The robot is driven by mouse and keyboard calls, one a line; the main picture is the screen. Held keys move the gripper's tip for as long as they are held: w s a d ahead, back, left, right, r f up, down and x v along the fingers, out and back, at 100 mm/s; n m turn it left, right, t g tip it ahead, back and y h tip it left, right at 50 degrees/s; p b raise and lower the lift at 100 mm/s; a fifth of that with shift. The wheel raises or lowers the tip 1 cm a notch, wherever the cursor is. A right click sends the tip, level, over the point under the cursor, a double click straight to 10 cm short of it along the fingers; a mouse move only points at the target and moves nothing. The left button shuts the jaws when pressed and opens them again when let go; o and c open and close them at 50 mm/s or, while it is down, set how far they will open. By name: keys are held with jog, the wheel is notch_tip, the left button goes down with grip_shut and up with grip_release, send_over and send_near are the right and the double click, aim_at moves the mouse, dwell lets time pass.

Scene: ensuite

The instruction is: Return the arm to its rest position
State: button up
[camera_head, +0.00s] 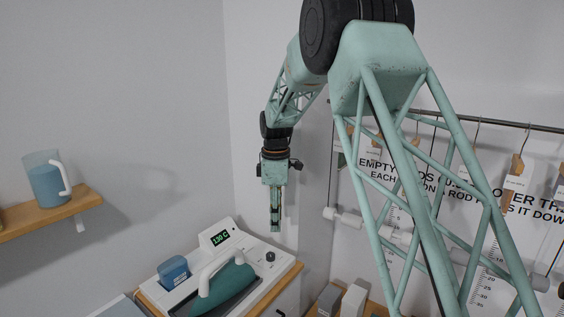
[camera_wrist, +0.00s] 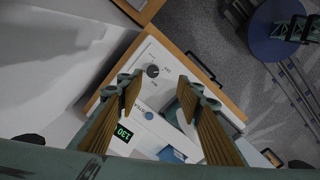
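My arm reaches from the upper right of the head view, and my gripper (camera_head: 275,222) hangs straight down at its end. It is above and behind the white ironing station, near the wall corner. In the wrist view my gripper's two ribbed fingers (camera_wrist: 160,80) are spread apart with nothing held between them. Beyond the fingers the station's dial and lit display show below. My gripper appears clear of everything around it.
The white station (camera_head: 246,242) holds a teal iron (camera_head: 229,284) and a blue container (camera_head: 173,271). A wooden shelf (camera_head: 30,217) at left carries a blue jug (camera_head: 45,182). A rail (camera_head: 480,120) with hangers crosses the right wall behind my arm.

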jog(key=s+d+r+m+t+b, duration=0.1)
jog(key=s+d+r+m, duration=0.2)
jog(key=s+d+r, duration=0.35)
jog(key=s+d+r+m, duration=0.35)
jog(key=s+r, duration=0.35)
jog(key=s, duration=0.4)
jog(key=s+d+r+m+t+b, duration=0.1)
jog(key=s+d+r+m, duration=0.1)
jog(key=s+d+r, duration=0.6)
jog(key=s+d+f+m, duration=0.1)
jog(key=s+m, duration=0.2)
jog(key=s, duration=0.8)
jog(key=s+d+f+m+t+b, duration=0.1)
jog(key=s+d+m, duration=0.1)
jog(key=s, duration=0.9)
jog(key=s+d+f+m+b, duration=0.1)
jog(key=s+m, duration=0.3)
jog(key=s, duration=0.7)
jog(key=shift+s+d+f+t, duration=0.25)
jog(key=shift+d+f+t, duration=0.15)
jog(key=shift+d+f, duration=0.25)
jog(key=shift+r, duration=0.1)
